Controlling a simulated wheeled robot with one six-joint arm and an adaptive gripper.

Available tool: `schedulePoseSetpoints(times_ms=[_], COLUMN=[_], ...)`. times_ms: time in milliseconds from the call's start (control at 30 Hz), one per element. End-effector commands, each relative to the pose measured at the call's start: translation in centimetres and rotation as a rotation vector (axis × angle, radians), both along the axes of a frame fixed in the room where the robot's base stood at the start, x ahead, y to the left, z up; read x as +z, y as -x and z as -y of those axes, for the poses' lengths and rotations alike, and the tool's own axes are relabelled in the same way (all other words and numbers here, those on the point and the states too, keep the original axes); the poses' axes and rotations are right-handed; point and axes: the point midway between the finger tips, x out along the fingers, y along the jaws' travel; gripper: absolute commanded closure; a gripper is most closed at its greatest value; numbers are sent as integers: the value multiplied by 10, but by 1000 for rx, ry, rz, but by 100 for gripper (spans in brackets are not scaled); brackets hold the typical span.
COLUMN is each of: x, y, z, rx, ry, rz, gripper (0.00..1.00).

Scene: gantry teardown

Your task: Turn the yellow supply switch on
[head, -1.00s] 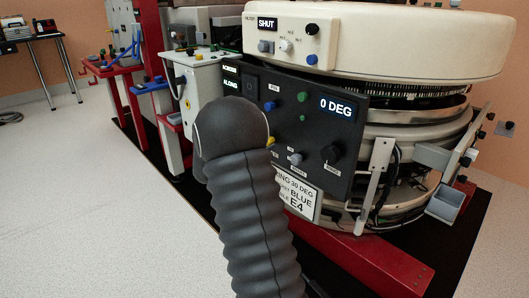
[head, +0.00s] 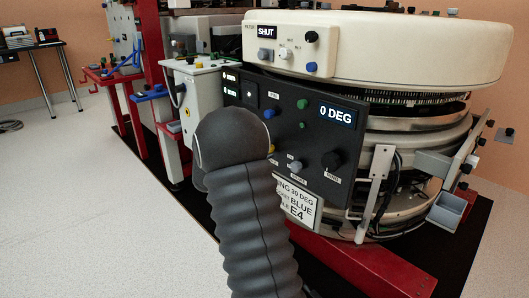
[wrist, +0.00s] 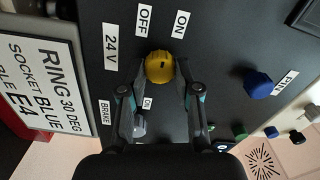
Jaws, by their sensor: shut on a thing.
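The yellow supply switch (wrist: 159,67) is a round knob on the dark panel, with OFF and ON labels beyond it and a 24 V label beside it. My gripper (wrist: 161,79) has one finger on each side of the knob and is shut on it. Which label the knob points to I cannot tell for certain. In the head view only a sliver of the yellow switch (head: 271,149) shows past my arm, which hides my gripper there.
The dark panel (head: 309,165) also carries a blue knob (wrist: 258,84), a grey brake knob (wrist: 139,126), a black knob (head: 331,160) and a 0 DEG display (head: 337,114). A white RING 30 DEG sign (head: 297,203) hangs below. Open floor lies at left.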

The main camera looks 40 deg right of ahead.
Motion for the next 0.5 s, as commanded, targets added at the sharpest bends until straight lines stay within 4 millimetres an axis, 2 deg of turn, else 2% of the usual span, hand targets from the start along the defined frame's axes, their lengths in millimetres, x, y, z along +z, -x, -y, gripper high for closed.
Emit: schedulePoseSetpoints(times_ms=[333, 367, 433, 467, 500], x=[1, 1, 0, 0, 0], y=[0, 0, 0, 0, 0], z=[0, 0, 0, 0, 0], rx=[-2, -2, -2, -1, -1], ry=[0, 0, 0, 0, 0], rz=[5, 5, 5, 5, 5], gripper=[100, 66, 48, 43, 43])
